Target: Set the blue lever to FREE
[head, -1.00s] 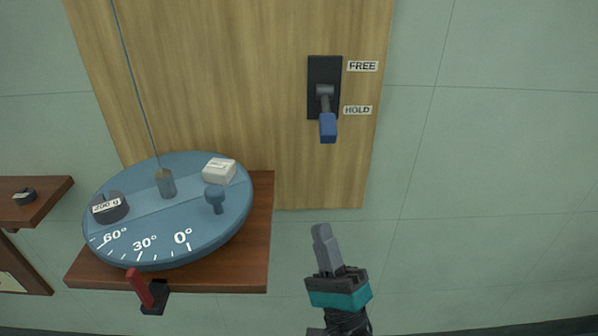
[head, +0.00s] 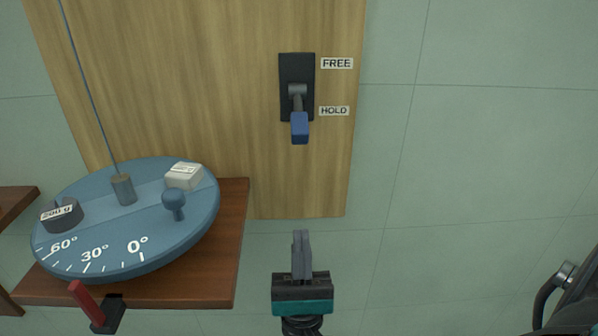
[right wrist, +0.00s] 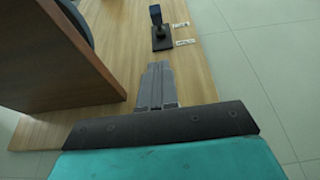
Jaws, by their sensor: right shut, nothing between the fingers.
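The blue lever (head: 299,128) hangs down from its black plate (head: 297,70) on the wooden panel, its handle at the HOLD label (head: 334,111). The FREE label (head: 337,63) is above, beside the plate's top. My right gripper (head: 301,236) is shut and empty, below the lever and apart from it, with its fingers pointing up toward it. In the right wrist view the shut fingers (right wrist: 158,68) point toward the lever (right wrist: 155,14) and its plate (right wrist: 162,42), with a gap of bare panel between. My left gripper is not in view.
Left of the gripper, a wooden shelf (head: 214,274) carries a blue round dial (head: 120,225) with a 200 g weight (head: 62,216), a white block (head: 184,176) and a blue knob (head: 173,200). A red lever (head: 86,301) is at the shelf's front.

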